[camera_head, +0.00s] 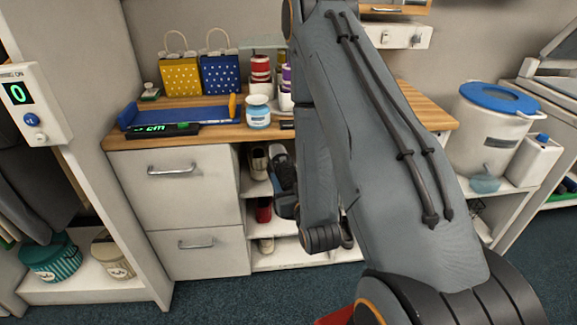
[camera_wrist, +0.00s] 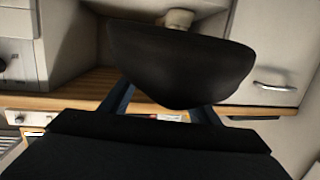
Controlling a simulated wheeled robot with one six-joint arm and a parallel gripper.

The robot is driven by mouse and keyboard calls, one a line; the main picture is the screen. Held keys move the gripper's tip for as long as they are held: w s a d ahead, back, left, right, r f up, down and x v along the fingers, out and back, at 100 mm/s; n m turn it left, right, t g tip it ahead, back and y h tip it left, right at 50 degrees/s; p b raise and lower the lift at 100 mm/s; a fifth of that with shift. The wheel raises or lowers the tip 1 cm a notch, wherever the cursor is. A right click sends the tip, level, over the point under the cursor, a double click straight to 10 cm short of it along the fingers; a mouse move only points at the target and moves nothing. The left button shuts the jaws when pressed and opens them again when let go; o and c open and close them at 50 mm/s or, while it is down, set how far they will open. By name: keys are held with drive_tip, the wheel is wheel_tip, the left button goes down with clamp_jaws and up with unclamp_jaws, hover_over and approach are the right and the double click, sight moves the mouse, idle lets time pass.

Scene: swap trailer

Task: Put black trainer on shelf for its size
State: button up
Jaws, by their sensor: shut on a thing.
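My gripper (camera_head: 287,204) is shut on a black trainer (camera_wrist: 180,65). In the wrist view the trainer is a smooth dark shape between the two fingers. In the head view a dark shoe, apparently this trainer (camera_head: 282,172), shows beside my arm in front of the open shelves. The shelf unit (camera_head: 245,188) is under the counter, right of the drawers. A cream shoe (camera_head: 259,163) is on the upper shelf, a red shoe (camera_head: 264,210) on the middle one and a pale shoe (camera_head: 266,245) at the bottom. My arm hides the right part of the shelves; size labels are not readable.
The wooden counter (camera_head: 218,135) above holds a blue measuring device (camera_head: 180,116), a jar (camera_head: 258,112) and two gift bags. Drawers (camera_head: 180,190) stand left of the shelves. A white bin (camera_head: 490,130) stands at the right.

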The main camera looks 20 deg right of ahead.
drive_tip(key=w+d+f+m+h+b, duration=0.25)
drive_tip(key=d+b, duration=0.25)
drive_tip(key=d, duration=0.6)
drive_tip(key=r+x, duration=0.2)
drive_tip(key=x, duration=1.9)
drive_tip(key=shift+n, duration=0.45)
drive_tip(key=shift+s+f, duration=0.1)
drive_tip(key=shift+f, duration=1.35)
drive_tip(key=shift+s+f, duration=0.15)
drive_tip(key=shift+f, duration=1.3)
drive_tip(key=shift+w+d+f, duration=0.1)
drive_tip(key=shift+w+f, duration=0.05)
drive_tip(key=o, duration=1.4)
